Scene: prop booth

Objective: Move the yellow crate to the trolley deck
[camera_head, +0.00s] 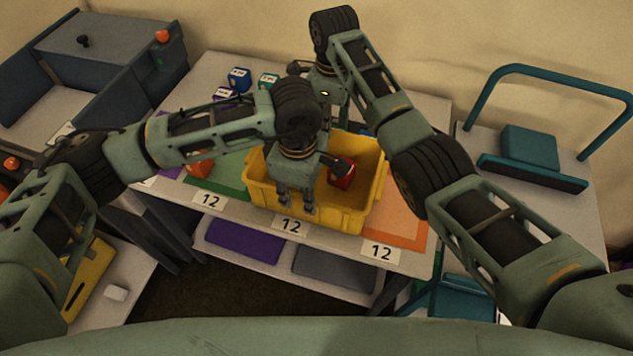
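The yellow crate (345,217) stands upright on the table in the middle, with a red block (342,174) inside. My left gripper (295,208) points down at the crate's near wall. Its two fingers show side by side with a gap between them. I cannot tell whether they touch the rim. My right arm reaches to the far side of the crate; its gripper is mostly hidden behind my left wrist. The trolley (592,225) stands at the right, with a grey deck and a teal handle.
A teal block (529,147) and a dark teal bar (532,174) take up part of the trolley deck. Green and orange mats (405,228) flank the crate. Small blue and green blocks (239,78) lie at the back left. A lower shelf holds a purple mat (243,241).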

